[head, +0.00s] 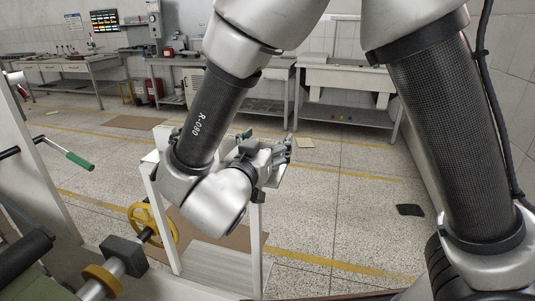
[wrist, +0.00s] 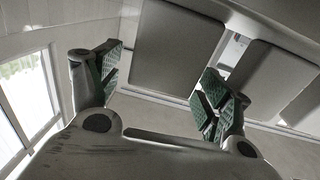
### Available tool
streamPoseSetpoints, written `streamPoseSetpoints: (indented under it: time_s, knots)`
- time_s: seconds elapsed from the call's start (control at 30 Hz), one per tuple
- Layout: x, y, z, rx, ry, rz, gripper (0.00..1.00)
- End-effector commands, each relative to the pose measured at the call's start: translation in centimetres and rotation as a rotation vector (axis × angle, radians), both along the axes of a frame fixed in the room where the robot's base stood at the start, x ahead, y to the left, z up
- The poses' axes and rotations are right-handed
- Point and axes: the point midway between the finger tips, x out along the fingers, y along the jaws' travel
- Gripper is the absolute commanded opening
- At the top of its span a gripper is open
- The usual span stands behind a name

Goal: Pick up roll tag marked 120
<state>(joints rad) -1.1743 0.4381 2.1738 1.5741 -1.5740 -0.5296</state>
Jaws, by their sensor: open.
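I cannot make out a roll tag marked 120 in either view. My gripper (head: 270,141) is in the middle of the head view, above a light-coloured frame stand (head: 258,245), and is partly covered by my own wrist. In the wrist view my gripper (wrist: 160,60) is open, with its two green-padded fingers wide apart and nothing between them. Behind the fingers are pale grey panels and a bright window at the left, with no tag to be seen.
A machine with a green-handled lever (head: 80,161), a yellow handwheel (head: 152,226) and a dark roller (head: 25,262) stands at the left. Workbenches (head: 345,80) line the back wall. A dark flat piece (head: 410,210) lies on the otherwise mostly clear floor at right.

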Motion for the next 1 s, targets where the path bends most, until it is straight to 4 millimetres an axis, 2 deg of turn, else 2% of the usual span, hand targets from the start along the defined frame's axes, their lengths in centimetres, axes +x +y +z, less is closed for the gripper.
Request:
streamPoseSetpoints:
  time_s: [0.23, 0.27, 0.5, 0.53, 0.83, 1.0]
  knots:
    - [0.3, -0.1, 0.0, 0.000, 0.000, 0.001, 0.79]
    - [0.3, -0.1, 0.0, 0.000, 0.000, 0.001, 0.75]
    - [0.3, -0.1, 0.0, 0.000, 0.000, 0.001, 0.31]
    - [0.3, -0.1, 0.0, 0.000, 0.000, 0.001, 0.29]
    - [0.3, -0.1, 0.3, 0.002, -0.001, 0.001, 0.29]
    - [0.3, -0.1, 3.0, 0.006, -0.003, 0.001, 0.29]
